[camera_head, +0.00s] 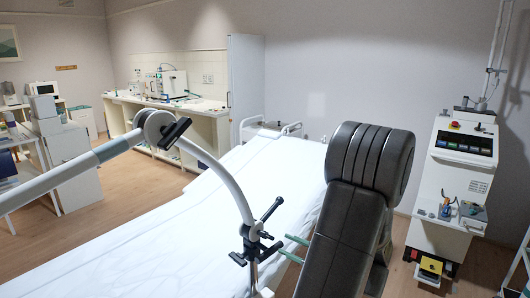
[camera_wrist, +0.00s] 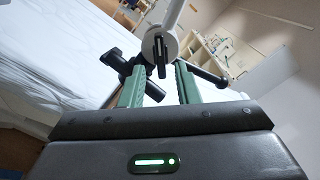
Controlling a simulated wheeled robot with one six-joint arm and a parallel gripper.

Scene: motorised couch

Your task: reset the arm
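A jointed pale arm (camera_head: 215,168) with a grey-blue sleeve rises beside the couch and bends over it at a round elbow joint (camera_head: 158,128) with a black lever. Its lower end meets a black clamp with handles (camera_head: 255,248). My gripper (camera_head: 288,246) has two green fingers, parted and pointing at this clamp from the right. In the wrist view my gripper (camera_wrist: 160,74) shows a gap between the fingers. Black handles (camera_wrist: 208,76) show beyond them, and the round joint (camera_wrist: 158,46) shows farther off. I cannot tell whether the fingers touch the clamp.
The couch (camera_head: 170,235) under a white sheet fills the middle. A white control unit (camera_head: 455,180) with a screen and a red button stands at the right. A bench with equipment (camera_head: 165,110) is along the back wall. Wooden floor is free at the left.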

